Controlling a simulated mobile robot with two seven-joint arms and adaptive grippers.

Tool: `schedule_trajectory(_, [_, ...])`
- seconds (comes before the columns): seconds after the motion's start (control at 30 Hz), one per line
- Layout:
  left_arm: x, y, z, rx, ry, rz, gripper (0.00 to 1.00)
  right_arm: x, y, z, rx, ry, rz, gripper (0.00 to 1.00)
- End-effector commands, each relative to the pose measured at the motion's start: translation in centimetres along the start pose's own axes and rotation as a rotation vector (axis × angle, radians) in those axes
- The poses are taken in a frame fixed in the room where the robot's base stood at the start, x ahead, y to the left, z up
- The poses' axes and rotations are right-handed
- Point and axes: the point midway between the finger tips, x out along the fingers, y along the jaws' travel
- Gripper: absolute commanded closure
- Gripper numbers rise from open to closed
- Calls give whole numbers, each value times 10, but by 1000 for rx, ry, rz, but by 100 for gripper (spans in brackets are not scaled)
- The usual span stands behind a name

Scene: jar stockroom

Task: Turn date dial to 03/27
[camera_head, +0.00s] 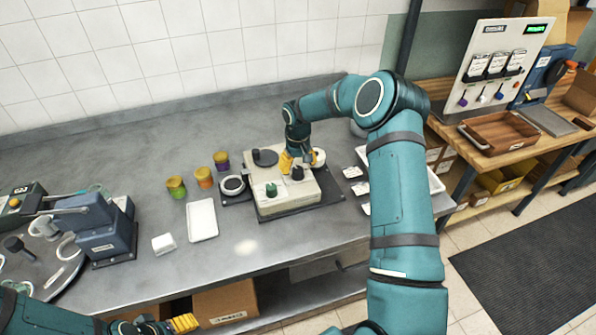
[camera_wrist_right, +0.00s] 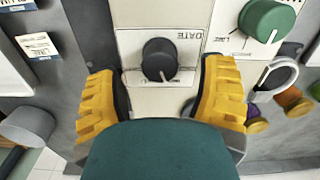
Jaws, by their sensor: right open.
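The date dial (camera_wrist_right: 159,60) is a round black knob on a cream panel marked DATE, seen in the right wrist view. Its white pointer mark points down in that picture; no date can be read. In the head view the dial (camera_head: 297,173) sits on top of a cream machine (camera_head: 288,201). My right gripper (camera_wrist_right: 161,85) is open, with one yellow finger on each side of the dial and gaps between. In the head view the right gripper (camera_head: 298,162) is over the machine's back right part. My left gripper (camera_head: 184,323) is low at the bottom left, its opening unclear.
A green knob (camera_head: 271,189) stands left of the dial on the same machine. Several coloured jars (camera_head: 204,177), a white tray (camera_head: 202,219) and a blue-grey device (camera_head: 101,230) are to the left. White labels (camera_head: 352,172) lie to the right. The counter front is mostly clear.

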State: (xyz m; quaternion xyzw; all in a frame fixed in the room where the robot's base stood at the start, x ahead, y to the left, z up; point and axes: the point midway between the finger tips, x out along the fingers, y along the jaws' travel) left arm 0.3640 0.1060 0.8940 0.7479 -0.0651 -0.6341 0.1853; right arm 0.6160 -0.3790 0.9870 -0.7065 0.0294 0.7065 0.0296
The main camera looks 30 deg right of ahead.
Motion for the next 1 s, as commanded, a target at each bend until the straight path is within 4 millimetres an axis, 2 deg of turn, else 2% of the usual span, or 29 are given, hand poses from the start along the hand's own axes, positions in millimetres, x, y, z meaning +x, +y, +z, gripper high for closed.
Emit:
schedule_trajectory(0.03, [0, 0, 0, 0, 0, 0, 34, 8, 0, 1, 0, -3, -1, 30])
schedule_trajectory(0.2, [-1, 0, 0, 0, 0, 0, 34, 25, 0, 0, 0, 0, 0, 30])
schedule_trajectory(0.6, [-1, 0, 0, 0, 0, 0, 34, 30, 0, 0, 0, 0, 0, 28])
schedule_trajectory(0.77, [-1, 0, 0, 0, 0, 0, 34, 30, 0, 0, 0, 0, 0, 85])
schedule_trajectory(0.8, [-1, 0, 0, 0, 0, 0, 34, 30, 0, 0, 0, 0, 0, 99])
schedule_trajectory(1.0, [-1, 0, 0, 0, 0, 0, 34, 30, 0, 0, -5, 0, 1, 100])
